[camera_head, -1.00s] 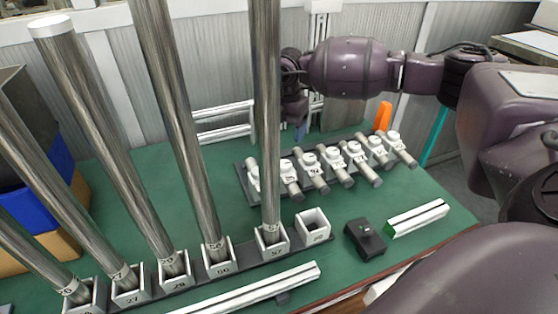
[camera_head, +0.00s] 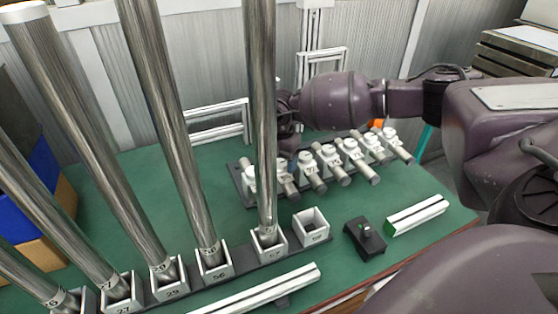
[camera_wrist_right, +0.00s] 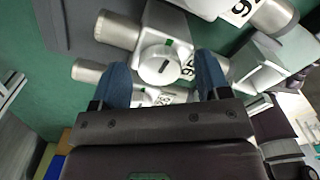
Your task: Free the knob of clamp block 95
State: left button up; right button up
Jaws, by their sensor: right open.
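Clamp block 95 (camera_wrist_right: 180,28) is a grey block with a round white knob (camera_wrist_right: 160,63) that has a slot and a small green mark. Its label, partly covered, appears to read 95. My right gripper (camera_wrist_right: 165,82) is open, with one blue fingertip on each side of the knob's near edge; I cannot tell whether they touch it. In the head view my right gripper (camera_head: 287,150) is low over the left end of the clamp block row, hiding part of it. My left gripper is not in view.
Neighbouring clamp blocks (camera_head: 352,158) stand close together on a dark base. Tall steel tubes (camera_head: 262,110) rise from numbered sockets in front, one near my right gripper. An empty socket (camera_head: 311,237), a black box (camera_head: 365,243) and a white bar (camera_head: 417,215) lie on the green table.

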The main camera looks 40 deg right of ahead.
jog(key=c, duration=0.9)
